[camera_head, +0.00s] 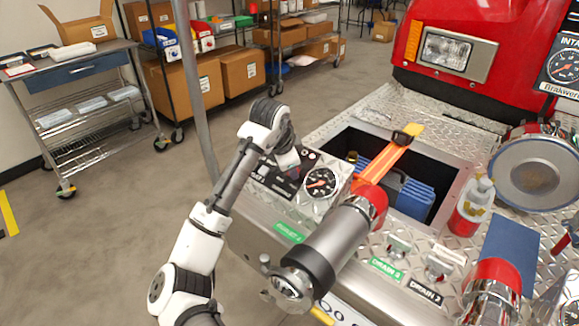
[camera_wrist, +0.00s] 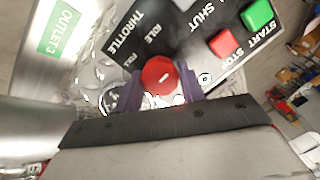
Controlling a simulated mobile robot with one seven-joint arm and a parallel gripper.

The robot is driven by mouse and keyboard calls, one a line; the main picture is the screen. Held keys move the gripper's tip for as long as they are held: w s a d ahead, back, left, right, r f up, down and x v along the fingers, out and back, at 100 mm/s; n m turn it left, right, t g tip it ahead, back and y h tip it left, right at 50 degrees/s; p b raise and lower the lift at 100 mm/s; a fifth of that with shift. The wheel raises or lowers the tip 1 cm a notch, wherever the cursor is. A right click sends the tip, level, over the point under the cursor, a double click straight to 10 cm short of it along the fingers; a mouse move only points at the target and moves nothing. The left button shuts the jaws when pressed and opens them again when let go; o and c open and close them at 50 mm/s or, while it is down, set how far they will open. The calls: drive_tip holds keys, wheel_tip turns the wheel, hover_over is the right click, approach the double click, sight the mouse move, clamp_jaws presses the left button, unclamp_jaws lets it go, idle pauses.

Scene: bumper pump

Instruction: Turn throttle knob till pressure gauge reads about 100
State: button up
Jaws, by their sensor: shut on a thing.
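The throttle knob (camera_wrist: 160,76) is red and sits on the black control panel marked THROTTLE and IDLE in the wrist view. My gripper (camera_wrist: 160,92) has its two purple fingers on either side of the knob, shut on it. In the head view my gripper (camera_head: 290,172) is over the panel (camera_head: 272,180), which it partly covers. The pressure gauge (camera_head: 321,182) is round with a black face, just right of the panel. Its needle shows red, but the reading is too small to tell.
A large metal outlet pipe (camera_head: 335,240) with a red collar juts out right of my arm. A green button (camera_wrist: 257,14) and a red button (camera_wrist: 223,43) are close to the knob. An open bay (camera_head: 400,175) with an orange strap lies behind. Open floor is at left.

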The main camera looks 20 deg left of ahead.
drive_tip(key=m+b, duration=0.1)
drive_tip(key=m, duration=0.3)
drive_tip(key=shift+d+f+m+t+b, duration=0.1)
drive_tip(key=shift+f+m+t+b, duration=0.05)
drive_tip(key=shift+m+t+b, duration=0.55)
drive_tip(key=shift+m+b, duration=0.75)
drive_tip(key=shift+m, duration=1.35)
drive_tip(key=shift+s, duration=0.1)
drive_tip(key=o, duration=1)
drive_tip(key=shift+c, duration=0.2)
drive_tip(key=shift+r, duration=0.2)
drive_tip(key=v, duration=1.3)
drive_tip(key=shift+s+r+b, duration=0.25)
drive_tip(key=shift+b, duration=0.1)
